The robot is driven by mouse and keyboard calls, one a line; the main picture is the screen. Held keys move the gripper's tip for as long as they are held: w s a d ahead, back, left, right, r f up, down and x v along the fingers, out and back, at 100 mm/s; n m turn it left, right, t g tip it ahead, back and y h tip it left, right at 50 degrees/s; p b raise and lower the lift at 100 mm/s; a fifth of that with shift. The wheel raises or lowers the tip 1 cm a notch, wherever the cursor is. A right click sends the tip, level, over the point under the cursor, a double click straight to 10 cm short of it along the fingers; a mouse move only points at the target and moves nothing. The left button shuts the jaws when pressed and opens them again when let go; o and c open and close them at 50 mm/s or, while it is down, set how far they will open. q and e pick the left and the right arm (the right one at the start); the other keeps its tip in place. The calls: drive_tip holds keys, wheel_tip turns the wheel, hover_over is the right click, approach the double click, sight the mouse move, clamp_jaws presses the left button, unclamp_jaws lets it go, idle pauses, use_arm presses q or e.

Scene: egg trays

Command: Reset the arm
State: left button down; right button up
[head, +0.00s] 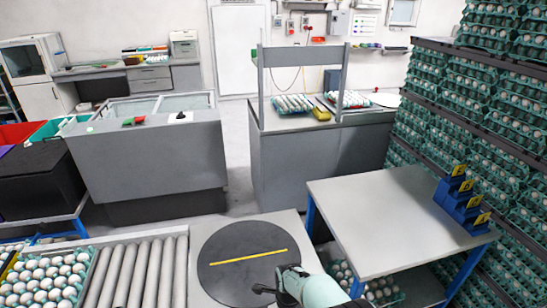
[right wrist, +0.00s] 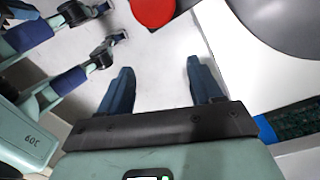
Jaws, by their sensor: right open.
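My right arm comes in at the bottom of the head view, and the dark end of my right gripper (head: 264,289) shows over the lower edge of a round black disc (head: 222,271) with a yellow strip (head: 248,257) across it. In the right wrist view, my right gripper (right wrist: 157,80) has its two blue fingers wide apart. Nothing is between them, and pale floor shows beyond. My left gripper is not seen in the head view.
A roller conveyor (head: 150,270) and an egg tray (head: 94,257) lie left of the disc. A red round object (right wrist: 152,11) shows in the wrist view.

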drive_tip(key=s+d+f+n+g+y, duration=0.1)
drive_tip(key=s+d+f+n, duration=0.35)
drive_tip(key=s+f, duration=0.3)
drive_tip(key=s+d+f+n+y, duration=0.1)
drive_tip(key=s+d+f+n, duration=0.4)
drive_tip(key=f, duration=0.4)
drive_tip(key=s+f+n+y, duration=0.1)
drive_tip(key=s+n, duration=0.5)
drive_tip(key=s, duration=0.9)
drive_tip(key=shift+s+a+f+t, duration=0.15)
drive_tip(key=shift+s+f+t, duration=0.1)
drive_tip(key=shift+t, duration=0.15)
